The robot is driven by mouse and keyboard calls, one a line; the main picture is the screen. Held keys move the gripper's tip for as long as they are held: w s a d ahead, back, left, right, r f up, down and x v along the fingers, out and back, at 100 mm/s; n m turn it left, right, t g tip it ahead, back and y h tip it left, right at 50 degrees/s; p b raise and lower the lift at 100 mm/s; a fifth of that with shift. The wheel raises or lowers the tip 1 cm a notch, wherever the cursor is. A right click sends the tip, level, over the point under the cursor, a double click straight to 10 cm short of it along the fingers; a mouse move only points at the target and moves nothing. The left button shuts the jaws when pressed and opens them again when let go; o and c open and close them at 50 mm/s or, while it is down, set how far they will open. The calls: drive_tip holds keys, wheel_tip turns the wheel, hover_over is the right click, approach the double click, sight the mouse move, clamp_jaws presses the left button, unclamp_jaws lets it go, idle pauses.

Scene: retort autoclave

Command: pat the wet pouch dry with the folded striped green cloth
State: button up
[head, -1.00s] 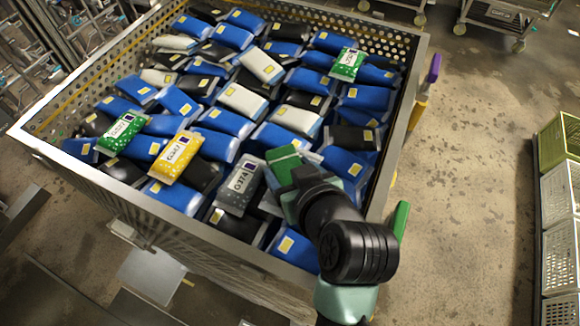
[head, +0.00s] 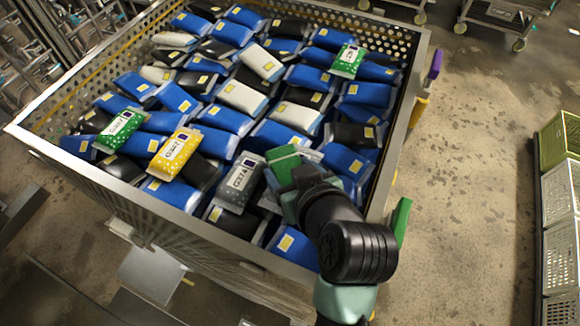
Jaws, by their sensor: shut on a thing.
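My gripper (head: 297,183) is over the right front part of the crate, shut on the green cloth (head: 284,162). The cloth shows as a small green block beyond my gripper; its stripes are too small to make out. A yellow speckled pouch (head: 175,153) and two green speckled pouches (head: 121,131) (head: 347,62) lie on top of the others. The light specks may be droplets or print; I cannot tell which pouch is wet. My wrist hides what lies under the cloth.
A perforated metal crate (head: 413,75) holds many blue, black and white pouches. A green part (head: 402,217) and a purple handle (head: 435,66) are on its right outer side. Stacked baskets (head: 560,197) stand far right. Floor between is clear.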

idle(0.4)
wheel_tip(320, 180, up, 7)
drive_tip(key=p, duration=0.6)
drive_tip(key=shift+p, duration=0.3)
